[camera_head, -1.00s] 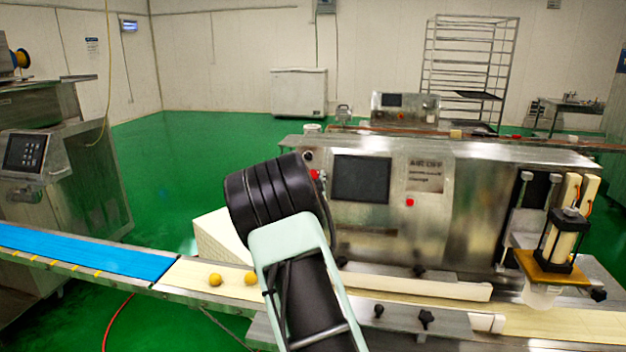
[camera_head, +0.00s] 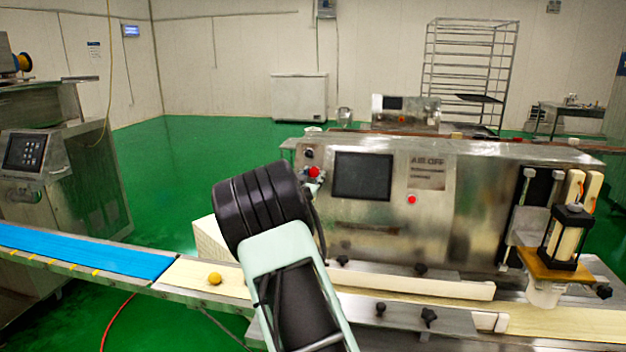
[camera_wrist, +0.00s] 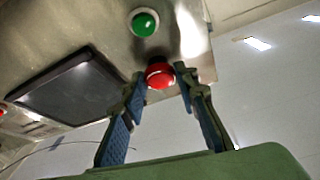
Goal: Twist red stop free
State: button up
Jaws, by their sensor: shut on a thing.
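The red stop (camera_head: 314,172) is a round red button on the left end of the steel machine's front panel. In the wrist view the red stop (camera_wrist: 159,82) sits between the tips of my two fingers. My gripper (camera_wrist: 160,74) is shut on it, one fingertip at each side. A green button (camera_wrist: 144,22) is close to the red stop in the wrist view.
A dark screen (camera_head: 362,176) and a second red button (camera_head: 411,199) are to the right on the same panel. A conveyor belt (camera_head: 190,275) with a yellow ball (camera_head: 215,278) runs below my arm. Green floor (camera_head: 180,160) lies open behind.

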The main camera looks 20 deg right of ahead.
jog(key=shift+w+a+r+m+g+h+p, duration=0.15)
jog(key=shift+m+g+h+p, duration=0.3)
jog(key=shift+m, duration=0.75)
jog(key=shift+s+d+r+m+g+h+p, duration=0.1)
jog(key=shift+m+g+h+p, duration=0.3)
jog(key=shift+m, duration=0.8)
jog(key=o, duration=1.1)
jog(key=shift+w+f+g, duration=0.2)
jog(key=shift+g, duration=0.05)
jog(key=shift+o, duration=0.2)
jog(key=shift+s, duration=0.1)
jog(key=v, duration=1.2)
jog(key=shift+r, duration=0.1)
